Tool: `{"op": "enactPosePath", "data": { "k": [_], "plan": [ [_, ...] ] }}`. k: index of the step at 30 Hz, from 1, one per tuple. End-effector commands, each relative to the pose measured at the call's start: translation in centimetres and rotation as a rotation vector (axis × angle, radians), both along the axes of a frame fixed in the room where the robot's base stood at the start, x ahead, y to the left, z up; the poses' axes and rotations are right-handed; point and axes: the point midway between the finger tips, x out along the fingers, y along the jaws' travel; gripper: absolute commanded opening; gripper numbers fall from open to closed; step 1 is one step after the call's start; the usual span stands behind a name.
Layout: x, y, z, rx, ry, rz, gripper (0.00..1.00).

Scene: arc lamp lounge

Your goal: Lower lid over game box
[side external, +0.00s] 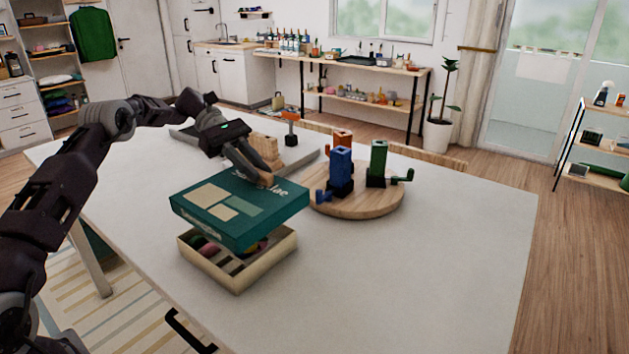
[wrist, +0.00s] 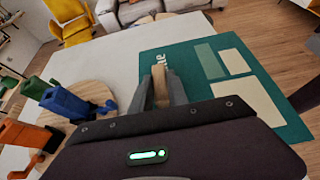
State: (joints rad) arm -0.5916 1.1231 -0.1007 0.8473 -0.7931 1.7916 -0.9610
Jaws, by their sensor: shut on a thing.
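The dark green lid (side external: 225,208), printed with pale rectangles, hangs above the cream game box (side external: 268,262). My gripper (side external: 263,177) is shut on a small wooden handle on top of the lid. The wrist view also shows the handle between my fingers and the lid (wrist: 203,64) below and to the right of them. A gap shows between lid and box. The lid looks roughly lined up over the box and slightly tilted. The box is open on the table, with dark and coloured pieces inside. Its far side is hidden by the lid.
A round wooden board (side external: 365,208) stands close behind the lid, holding a blue (side external: 341,163), a green (side external: 378,160) and an orange (side external: 343,138) piece. The white table (side external: 430,270) is clear at right and front.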

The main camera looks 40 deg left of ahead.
Motion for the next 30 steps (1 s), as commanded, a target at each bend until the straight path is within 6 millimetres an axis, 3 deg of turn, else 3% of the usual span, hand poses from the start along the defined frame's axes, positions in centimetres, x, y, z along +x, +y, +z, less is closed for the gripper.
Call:
{"op": "enactPosePath", "data": {
  "k": [4,14,30],
  "plan": [
    [-0.9,1.9,0.0,-0.002,0.0,0.0,0.0],
    [-1.0,2.0,-0.2,0.0,0.003,-0.001,0.0],
    [-1.0,1.9,-5.4,-0.001,0.002,0.0,0.0]
  ]
}}
